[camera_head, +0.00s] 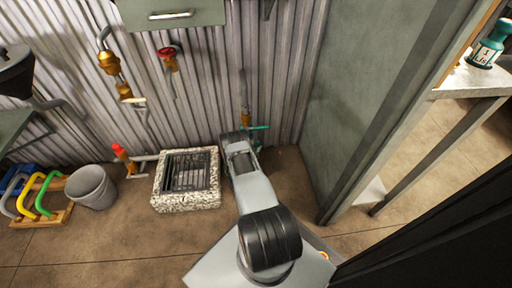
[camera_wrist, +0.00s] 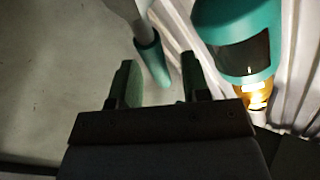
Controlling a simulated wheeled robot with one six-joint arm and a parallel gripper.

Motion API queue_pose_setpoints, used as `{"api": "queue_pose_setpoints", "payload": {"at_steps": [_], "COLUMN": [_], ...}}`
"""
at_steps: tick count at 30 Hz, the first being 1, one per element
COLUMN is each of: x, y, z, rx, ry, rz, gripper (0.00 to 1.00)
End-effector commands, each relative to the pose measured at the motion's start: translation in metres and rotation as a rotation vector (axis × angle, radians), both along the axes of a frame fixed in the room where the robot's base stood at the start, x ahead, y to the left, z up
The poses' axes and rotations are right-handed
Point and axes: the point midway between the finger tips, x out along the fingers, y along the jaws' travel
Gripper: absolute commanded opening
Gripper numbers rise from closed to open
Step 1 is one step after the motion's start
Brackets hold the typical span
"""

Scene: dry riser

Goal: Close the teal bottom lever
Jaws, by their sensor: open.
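The teal lever (camera_wrist: 152,62) shows in the wrist view as a grey rod with a teal grip, slanting down from the top. Its grip end lies in the gap between my gripper's two fingers (camera_wrist: 157,66). The fingers are apart and not closed on it; whether either touches it I cannot tell. A teal valve body (camera_wrist: 238,35) with a dark panel stands right of the fingers, above a brass fitting (camera_wrist: 255,95). In the head view a teal piece (camera_head: 259,127) shows by the brass pipe fitting, just beyond my arm, which hides most of the gripper.
A corrugated wall (camera_head: 210,90) is behind, with a grey-green panel (camera_head: 360,90) close on the right. A stone-rimmed drain (camera_head: 187,204) lies left of my arm. A red valve (camera_head: 170,58), a red-topped pipe (camera_head: 123,155) and a grey bucket (camera_head: 91,187) are further left.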

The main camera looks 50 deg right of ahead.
Motion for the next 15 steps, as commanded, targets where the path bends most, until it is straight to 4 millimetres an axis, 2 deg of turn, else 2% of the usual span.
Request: {"api": "queue_pose_setpoints", "payload": {"at_steps": [6, 15], "x": [0.0018, 0.0022], "y": [-0.0107, -0.0113], "z": [-0.0003, 0.0003], "rx": [0.001, 0.0], "ry": [0.001, 0.001], "rz": [0.0, 0.001], "gripper": [0.43, 0.42]}}
